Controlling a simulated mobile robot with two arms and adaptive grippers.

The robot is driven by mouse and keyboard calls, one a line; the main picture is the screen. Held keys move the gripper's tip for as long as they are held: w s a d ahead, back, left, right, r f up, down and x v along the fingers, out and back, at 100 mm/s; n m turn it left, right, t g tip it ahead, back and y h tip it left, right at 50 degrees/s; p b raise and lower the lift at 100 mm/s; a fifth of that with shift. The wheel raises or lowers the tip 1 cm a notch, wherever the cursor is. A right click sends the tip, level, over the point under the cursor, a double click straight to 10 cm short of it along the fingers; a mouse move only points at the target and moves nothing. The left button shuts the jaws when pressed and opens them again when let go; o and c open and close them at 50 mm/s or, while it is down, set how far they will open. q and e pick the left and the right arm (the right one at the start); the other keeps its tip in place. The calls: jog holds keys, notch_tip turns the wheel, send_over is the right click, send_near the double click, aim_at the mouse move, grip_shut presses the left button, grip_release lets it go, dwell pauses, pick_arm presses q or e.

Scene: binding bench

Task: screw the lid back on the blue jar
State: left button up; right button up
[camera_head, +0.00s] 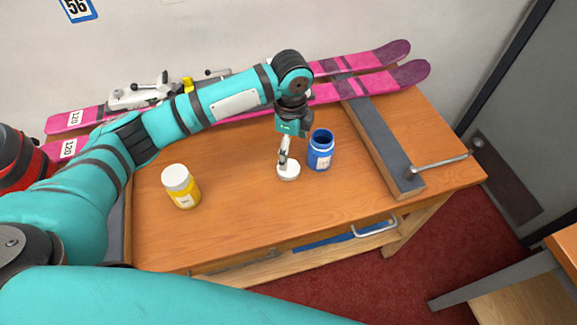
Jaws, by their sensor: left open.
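The blue jar (320,150) stands upright and uncovered on the wooden bench, its dark mouth facing up. A white lid (289,171) lies on the bench just left of and nearer than the jar. My left gripper (284,158) points down directly over the lid, its fingers open and close to or at the lid's top edge; I cannot tell whether they touch it. The gripper body is beside the jar's left side. My right gripper is not in view.
A yellow jar with a white lid (181,187) stands to the left. Pink skis (370,84) lie along the back of the bench. A grey-topped bar (381,146) with a metal handle (440,164) is at right. The front middle of the bench top is clear.

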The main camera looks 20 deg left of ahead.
aim_at(289, 167)
pick_arm(q)
notch_tip(289, 167, down, 2)
jog(key=shift+f, duration=0.1)
jog(key=shift+s+a+f+p, duration=0.15)
jog(key=shift+f+p, duration=0.15)
jog(key=shift+f, duration=0.9)
jog(key=shift+s+a+f+p, duration=0.1)
jog(key=shift+f+p, duration=0.15)
jog(key=shift+f, duration=1.2)
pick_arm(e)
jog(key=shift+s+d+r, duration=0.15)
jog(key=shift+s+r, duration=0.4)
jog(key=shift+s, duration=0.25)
pick_arm(q)
jog(key=c, duration=0.8)
